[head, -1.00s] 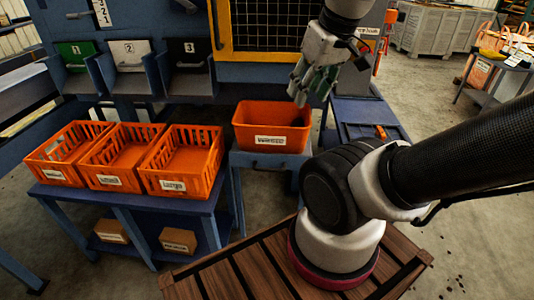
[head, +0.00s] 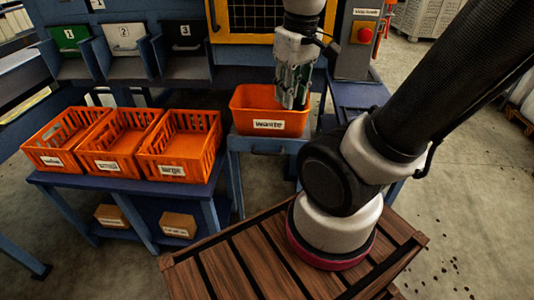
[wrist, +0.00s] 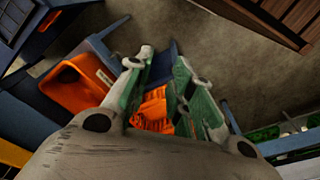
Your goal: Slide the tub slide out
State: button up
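The orange tub (head: 249,113), labelled "WASTE", sits on a blue stand (head: 237,143) that has a bar-like handle (head: 268,151) on its front. My gripper (head: 292,105) points down at the tub's right part and hides some of its rim. I cannot tell whether it touches the tub. In the wrist view the tub (wrist: 78,88) lies to the left of my fingers. The fingers (wrist: 164,62) stand apart with a gap between them, and nothing is held. Orange slatted plastic (wrist: 153,108) shows behind the gap.
Three orange crates (head: 180,143) stand on a blue bench left of the tub. Numbered chutes (head: 124,40) are above them. A grey post with a red button (head: 365,35) stands right of my gripper. My wooden deck (head: 230,270) is in front.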

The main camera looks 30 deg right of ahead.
jog(key=w+f+n+g+h, duration=0.2)
jog(key=w+f+g, duration=0.2)
jog(key=f, duration=0.3)
jog(key=m+t+h, duration=0.5)
jog(key=m+h, duration=0.9)
jog(key=m, duration=2.2)
send_near(268, 153)
jog(key=d+f, duration=0.2)
jog(key=d, duration=0.1)
jog(key=x, duration=0.7)
jog(key=shift+w+r, duration=0.3)
jog(key=shift+r, duration=0.05)
jog(key=shift+c, duration=0.5)
grip_shut()
